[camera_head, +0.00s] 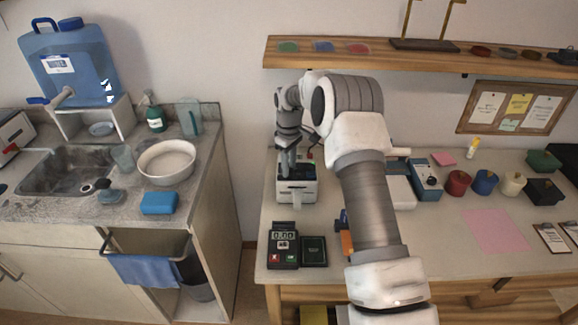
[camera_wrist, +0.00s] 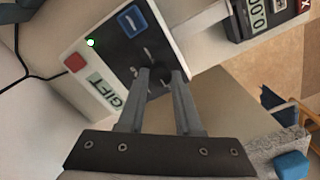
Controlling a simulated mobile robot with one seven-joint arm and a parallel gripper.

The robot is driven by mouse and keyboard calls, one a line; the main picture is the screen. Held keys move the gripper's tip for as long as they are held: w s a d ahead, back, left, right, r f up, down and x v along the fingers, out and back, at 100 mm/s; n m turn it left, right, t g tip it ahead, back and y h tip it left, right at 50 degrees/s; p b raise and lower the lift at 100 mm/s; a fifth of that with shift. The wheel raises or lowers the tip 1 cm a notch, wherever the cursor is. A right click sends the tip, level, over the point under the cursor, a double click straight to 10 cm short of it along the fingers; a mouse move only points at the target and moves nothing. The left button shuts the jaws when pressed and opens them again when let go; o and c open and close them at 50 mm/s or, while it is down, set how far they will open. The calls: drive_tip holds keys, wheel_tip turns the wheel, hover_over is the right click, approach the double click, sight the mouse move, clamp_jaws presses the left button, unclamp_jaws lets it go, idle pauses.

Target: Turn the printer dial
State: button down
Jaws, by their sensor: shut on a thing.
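The printer (camera_head: 298,194), a small white box with a dark top, stands at the left part of the right-hand counter. My gripper (camera_wrist: 163,76) is shut on the dial, with one finger on each side. In the head view my gripper (camera_head: 286,160) comes down onto the printer's top.
A card terminal (camera_head: 283,247) and a dark pad (camera_head: 314,250) lie in front of the printer. A blue-and-white device (camera_head: 427,180) and several colored cups stand to the right of my arm. A wooden shelf (camera_head: 400,56) hangs above. A gap separates the sink counter at left.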

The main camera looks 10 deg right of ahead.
idle(0.4)
drive_tip(key=c, duration=0.6)
unclamp_jaws()
drive_tip(key=shift+r, duration=0.1)
wheel_tip(320, 180, up, 17)
drive_tip(key=p, duration=0.1)
drive_tip(key=shift+r, duration=0.15)
